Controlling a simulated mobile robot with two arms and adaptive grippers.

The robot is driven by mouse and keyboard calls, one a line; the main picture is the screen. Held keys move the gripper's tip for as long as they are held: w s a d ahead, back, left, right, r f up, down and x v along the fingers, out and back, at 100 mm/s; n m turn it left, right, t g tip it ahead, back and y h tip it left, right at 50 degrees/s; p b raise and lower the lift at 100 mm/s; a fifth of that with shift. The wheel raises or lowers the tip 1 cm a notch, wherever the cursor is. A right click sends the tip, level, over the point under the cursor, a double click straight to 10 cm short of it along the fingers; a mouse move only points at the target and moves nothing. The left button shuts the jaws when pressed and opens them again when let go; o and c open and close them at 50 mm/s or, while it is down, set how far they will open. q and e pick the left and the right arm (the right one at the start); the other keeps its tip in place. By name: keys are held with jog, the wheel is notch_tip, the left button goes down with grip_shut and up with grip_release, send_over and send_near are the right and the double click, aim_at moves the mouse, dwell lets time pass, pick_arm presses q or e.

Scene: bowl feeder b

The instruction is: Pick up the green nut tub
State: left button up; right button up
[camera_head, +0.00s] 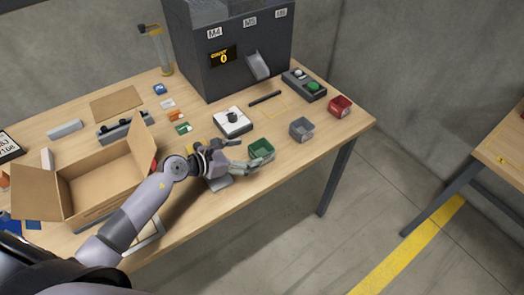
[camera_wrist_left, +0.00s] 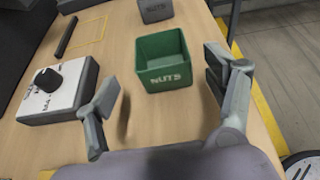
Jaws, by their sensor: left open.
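The green nut tub (camera_head: 262,148) stands upright on the wooden table near its front edge. In the left wrist view the green tub (camera_wrist_left: 165,62) shows its open top and the word NUTS on its near wall. My left gripper (camera_head: 248,155) is open and beside the tub, on its left in the head view. In the wrist view the two fingers of the left gripper (camera_wrist_left: 160,95) are spread wide, with the tub ahead between them and apart from both. The right gripper is not in view.
A grey tub (camera_head: 301,129) and a red tub (camera_head: 340,106) stand to the right. A white dial box (camera_head: 232,122) is behind the gripper. The dark feeder machine (camera_head: 225,60) is at the back. An open cardboard box (camera_head: 95,185) stands left, near my arm.

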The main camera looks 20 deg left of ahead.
aim_at(269, 147)
pick_arm(q)
jog(key=shift+w+d+f+p, duration=0.15)
jog(key=shift+w+d+p, duration=0.35)
jog(key=shift+w+d, duration=0.4)
jog(key=shift+x, duration=1.2)
jog(key=shift+w+d+f, duration=0.15)
jog(key=shift+w+f, duration=0.05)
jog(key=shift+f, duration=0.1)
jog(key=shift+w+d, duration=0.1)
jog(key=c, duration=1.2)
jog(key=shift+c, duration=0.2)
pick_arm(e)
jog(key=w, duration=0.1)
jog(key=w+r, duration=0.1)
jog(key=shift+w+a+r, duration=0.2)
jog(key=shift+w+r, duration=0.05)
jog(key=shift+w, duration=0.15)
pick_arm(q)
jog(key=shift+r, duration=0.1)
